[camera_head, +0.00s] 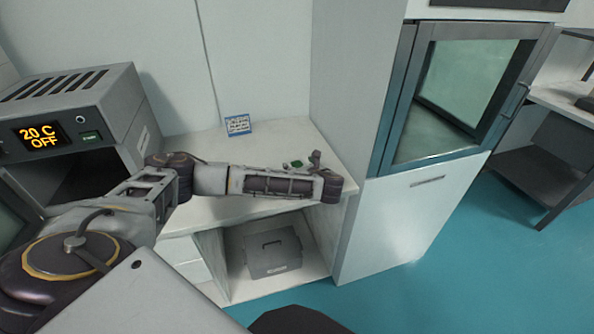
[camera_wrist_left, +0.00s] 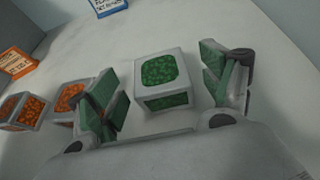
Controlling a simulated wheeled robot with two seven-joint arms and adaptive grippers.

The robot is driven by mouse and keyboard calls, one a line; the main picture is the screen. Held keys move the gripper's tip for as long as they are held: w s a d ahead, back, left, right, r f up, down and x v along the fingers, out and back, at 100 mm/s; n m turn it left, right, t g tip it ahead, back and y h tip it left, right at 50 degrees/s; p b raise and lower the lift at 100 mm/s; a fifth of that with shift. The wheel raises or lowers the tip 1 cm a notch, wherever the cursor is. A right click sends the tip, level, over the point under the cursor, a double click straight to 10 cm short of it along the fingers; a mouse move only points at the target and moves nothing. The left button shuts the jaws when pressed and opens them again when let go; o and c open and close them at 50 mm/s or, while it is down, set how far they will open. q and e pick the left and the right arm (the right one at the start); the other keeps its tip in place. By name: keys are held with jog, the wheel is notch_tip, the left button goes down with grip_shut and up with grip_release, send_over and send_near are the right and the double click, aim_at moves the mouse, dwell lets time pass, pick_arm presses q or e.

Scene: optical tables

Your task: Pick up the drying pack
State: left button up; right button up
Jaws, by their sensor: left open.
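A white-framed pack with green granules (camera_wrist_left: 160,82) sits on the white counter, in the middle of the left wrist view. My left gripper (camera_wrist_left: 163,92) is open, with one green-padded finger on each side of this pack. Gaps show between the pack and both fingers. Two similar packs with orange granules, one at the far left (camera_wrist_left: 22,111) and one partly behind the left finger (camera_wrist_left: 70,97), stand beside it. In the head view my left arm reaches across the counter and hides most of the packs. My right gripper is not in view.
A blue-and-white card (camera_head: 237,125) stands at the back of the counter, and an orange card (camera_wrist_left: 16,63) stands left. An oven reading "20 C OFF" (camera_head: 42,135) is at left. A tall cabinet (camera_head: 398,225) bounds the counter's right. A grey case (camera_head: 272,252) sits on the shelf below.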

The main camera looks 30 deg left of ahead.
aim_at(297, 164)
pick_arm(q)
jog(key=shift+x, duration=1.35)
jog(key=shift+f, duration=0.1)
jog(key=c, duration=1.2)
jog(key=shift+r, duration=5.05)
